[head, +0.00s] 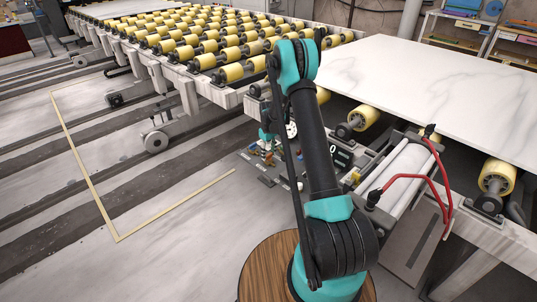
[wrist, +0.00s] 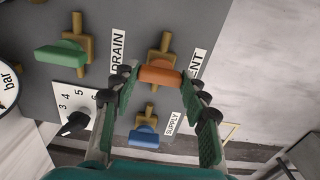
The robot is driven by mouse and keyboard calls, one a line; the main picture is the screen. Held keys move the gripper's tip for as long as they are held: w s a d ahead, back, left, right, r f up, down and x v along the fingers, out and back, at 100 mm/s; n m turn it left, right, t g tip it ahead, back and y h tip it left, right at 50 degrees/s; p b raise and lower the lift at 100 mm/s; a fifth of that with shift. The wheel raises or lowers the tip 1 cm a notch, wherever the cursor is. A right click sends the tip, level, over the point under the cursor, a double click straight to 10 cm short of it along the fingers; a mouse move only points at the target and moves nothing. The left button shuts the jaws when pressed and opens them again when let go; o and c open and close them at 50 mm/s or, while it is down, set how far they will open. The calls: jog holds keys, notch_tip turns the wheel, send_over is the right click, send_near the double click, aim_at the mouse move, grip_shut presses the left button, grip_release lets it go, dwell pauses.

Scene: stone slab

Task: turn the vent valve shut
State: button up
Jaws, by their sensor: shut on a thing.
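The vent valve has an orange handle (wrist: 160,75) on a brass body (wrist: 165,45). It sits on a grey panel (wrist: 215,25) beside a label partly hidden by my finger, reading "ENT". The handle lies roughly crosswise to its brass body. My gripper (wrist: 160,80) has one finger at each end of the orange handle and is shut on it. In the head view my gripper (head: 267,138) is small at the panel (head: 262,165), partly behind my arm, and the handle cannot be made out there.
A green handle (wrist: 61,53) labelled DRAIN is to the left, and a blue handle (wrist: 144,138) labelled SUPPLY is just below, between my fingers. A numbered dial with a black knob (wrist: 75,123) and a bar gauge (wrist: 6,82) are further left. A roller conveyor (head: 235,72) and stone slab (head: 440,75) stand behind.

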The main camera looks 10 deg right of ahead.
aim_at(269, 154)
dwell(0.4)
jog(key=o, duration=1.2)
jog(key=shift+c, duration=0.2)
notch_tip(269, 154, up, 12)
